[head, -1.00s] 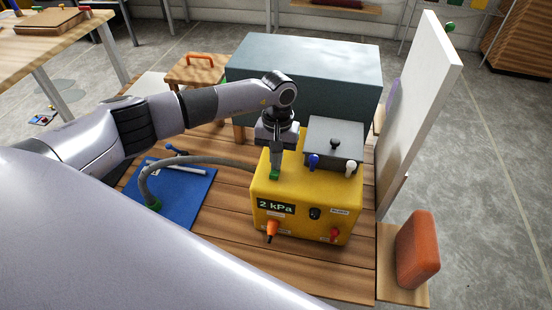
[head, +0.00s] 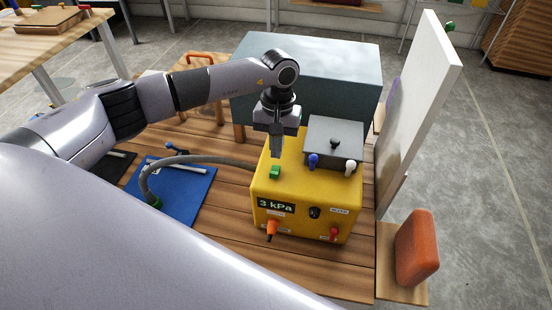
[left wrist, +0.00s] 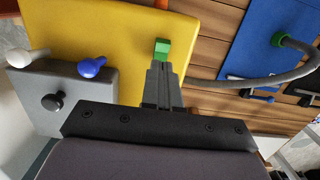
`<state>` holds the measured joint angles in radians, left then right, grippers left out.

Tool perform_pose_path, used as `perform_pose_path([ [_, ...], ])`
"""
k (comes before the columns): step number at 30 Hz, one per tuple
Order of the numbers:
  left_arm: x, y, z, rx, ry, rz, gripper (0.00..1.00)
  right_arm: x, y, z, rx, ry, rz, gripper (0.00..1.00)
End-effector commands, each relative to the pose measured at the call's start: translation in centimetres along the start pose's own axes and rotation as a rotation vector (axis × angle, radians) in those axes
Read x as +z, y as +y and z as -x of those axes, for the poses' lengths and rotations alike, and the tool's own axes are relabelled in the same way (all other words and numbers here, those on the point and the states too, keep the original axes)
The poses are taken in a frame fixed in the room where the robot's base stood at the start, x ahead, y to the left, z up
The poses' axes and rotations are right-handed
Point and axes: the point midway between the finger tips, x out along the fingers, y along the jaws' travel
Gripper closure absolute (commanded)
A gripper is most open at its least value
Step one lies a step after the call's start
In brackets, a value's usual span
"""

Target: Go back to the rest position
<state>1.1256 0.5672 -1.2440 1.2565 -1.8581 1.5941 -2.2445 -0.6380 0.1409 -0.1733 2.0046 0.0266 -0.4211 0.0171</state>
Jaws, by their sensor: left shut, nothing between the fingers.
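My left gripper (head: 276,146) is shut and empty, pointing down above the yellow box (head: 302,184). The green button (head: 275,172) on top of the box lies just below and apart from its fingertips in the head view. In the left wrist view the shut fingers (left wrist: 157,70) point toward the green button (left wrist: 162,46). The box's display (head: 275,207) reads "3 kPa". My right gripper is not in view.
A grey lidded unit (head: 334,139) with blue and white knobs adjoins the box. A grey hose (head: 195,158) runs to the blue mat (head: 185,205). A large blue-grey block (head: 325,75) stands behind, a white panel (head: 415,110) at right, an orange block (head: 416,250) in front of it.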

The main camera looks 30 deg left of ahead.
Motion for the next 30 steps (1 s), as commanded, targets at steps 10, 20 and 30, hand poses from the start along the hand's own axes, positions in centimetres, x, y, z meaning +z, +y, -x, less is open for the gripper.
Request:
perform_pose_path([
  [10,-0.2,0.0,2.2,0.004,0.01,0.003,1.0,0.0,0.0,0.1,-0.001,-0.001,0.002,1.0],
  [20,-0.3,0.0,2.2,0.004,0.012,0.003,1.0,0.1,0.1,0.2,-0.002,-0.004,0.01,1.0],
  [30,5.6,7.8,-0.8,0.315,-0.185,0.164,1.0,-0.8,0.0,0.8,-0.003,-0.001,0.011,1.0],
])
